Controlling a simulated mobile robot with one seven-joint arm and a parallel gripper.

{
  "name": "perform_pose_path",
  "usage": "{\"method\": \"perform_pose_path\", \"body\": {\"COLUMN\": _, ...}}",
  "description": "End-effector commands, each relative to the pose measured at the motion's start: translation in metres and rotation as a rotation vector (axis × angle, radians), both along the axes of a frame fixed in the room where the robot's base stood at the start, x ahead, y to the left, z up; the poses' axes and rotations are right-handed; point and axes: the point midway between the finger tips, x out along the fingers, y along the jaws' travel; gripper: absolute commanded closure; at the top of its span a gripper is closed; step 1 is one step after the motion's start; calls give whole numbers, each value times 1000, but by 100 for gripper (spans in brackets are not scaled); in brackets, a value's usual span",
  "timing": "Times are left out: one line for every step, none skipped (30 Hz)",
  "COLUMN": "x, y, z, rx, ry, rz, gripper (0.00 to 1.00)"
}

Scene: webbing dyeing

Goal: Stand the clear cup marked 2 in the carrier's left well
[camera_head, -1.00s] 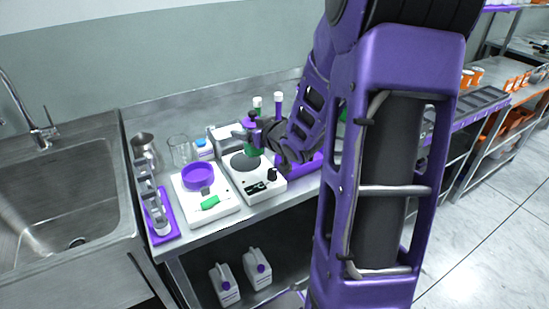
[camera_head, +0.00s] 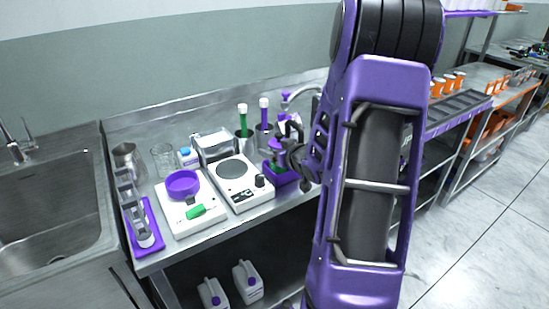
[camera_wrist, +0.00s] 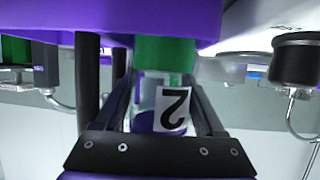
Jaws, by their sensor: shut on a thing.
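The clear cup marked 2 (camera_wrist: 160,100) is between my gripper's fingers (camera_wrist: 157,82) in the wrist view, its black 2 on a white label. A green part (camera_wrist: 165,53) shows at the cup's end away from the palm. In the head view my gripper (camera_head: 287,150) is shut on the cup (camera_head: 275,147) over a purple block (camera_head: 283,178), apparently the carrier, right of the white hotplate. A broad purple surface (camera_wrist: 100,15) fills the wrist view's top, close to the cup's green end. The wells are hidden; I cannot tell whether the cup touches the carrier.
A hotplate (camera_head: 237,190) and a scale (camera_head: 187,213) with a purple dish (camera_head: 183,183) stand left of the carrier. Tall holders with green and purple tubes (camera_head: 243,120) stand behind. A purple rack (camera_head: 147,228) lies by the sink. My arm hides the bench's right part.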

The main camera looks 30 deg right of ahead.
Motion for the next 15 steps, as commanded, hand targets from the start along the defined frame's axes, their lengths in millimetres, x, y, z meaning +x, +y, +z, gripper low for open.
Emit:
{"method": "perform_pose_path", "body": {"x": 0, "y": 1, "z": -12, "rx": 3, "ry": 2, "rz": 1, "gripper": 99}}
{"method": "perform_pose_path", "body": {"x": 0, "y": 1, "z": -15, "rx": 2, "ry": 2, "rz": 1, "gripper": 99}}
{"method": "perform_pose_path", "body": {"x": 0, "y": 1, "z": -18, "rx": 3, "ry": 1, "rz": 1, "gripper": 99}}
{"method": "perform_pose_path", "body": {"x": 0, "y": 1, "z": -18, "rx": 1, "ry": 0, "rz": 1, "gripper": 99}}
{"method": "perform_pose_path", "body": {"x": 0, "y": 1, "z": -18, "rx": 1, "ry": -1, "rz": 1, "gripper": 99}}
{"method": "perform_pose_path", "body": {"x": 0, "y": 1, "z": -17, "rx": 0, "ry": -2, "rz": 1, "gripper": 99}}
{"method": "perform_pose_path", "body": {"x": 0, "y": 1, "z": -17, "rx": 0, "ry": -2, "rz": 1, "gripper": 99}}
{"method": "perform_pose_path", "body": {"x": 0, "y": 1, "z": -17, "rx": 0, "ry": -2, "rz": 1, "gripper": 99}}
{"method": "perform_pose_path", "body": {"x": 0, "y": 1, "z": -17, "rx": 0, "ry": -1, "rz": 1, "gripper": 99}}
{"method": "perform_pose_path", "body": {"x": 0, "y": 1, "z": -18, "rx": 0, "ry": 0, "rz": 1, "gripper": 24}}
{"method": "perform_pose_path", "body": {"x": 0, "y": 1, "z": -18, "rx": 0, "ry": 0, "rz": 1, "gripper": 18}}
{"method": "perform_pose_path", "body": {"x": 0, "y": 1, "z": -18, "rx": 0, "ry": 0, "rz": 1, "gripper": 11}}
{"method": "perform_pose_path", "body": {"x": 0, "y": 0, "z": -18, "rx": 0, "ry": 0, "rz": 1, "gripper": 6}}
{"method": "perform_pose_path", "body": {"x": 0, "y": 0, "z": -18, "rx": 0, "ry": 0, "rz": 1, "gripper": 0}}
{"method": "perform_pose_path", "body": {"x": 0, "y": 0, "z": -18, "rx": 0, "ry": 0, "rz": 0, "gripper": 0}}
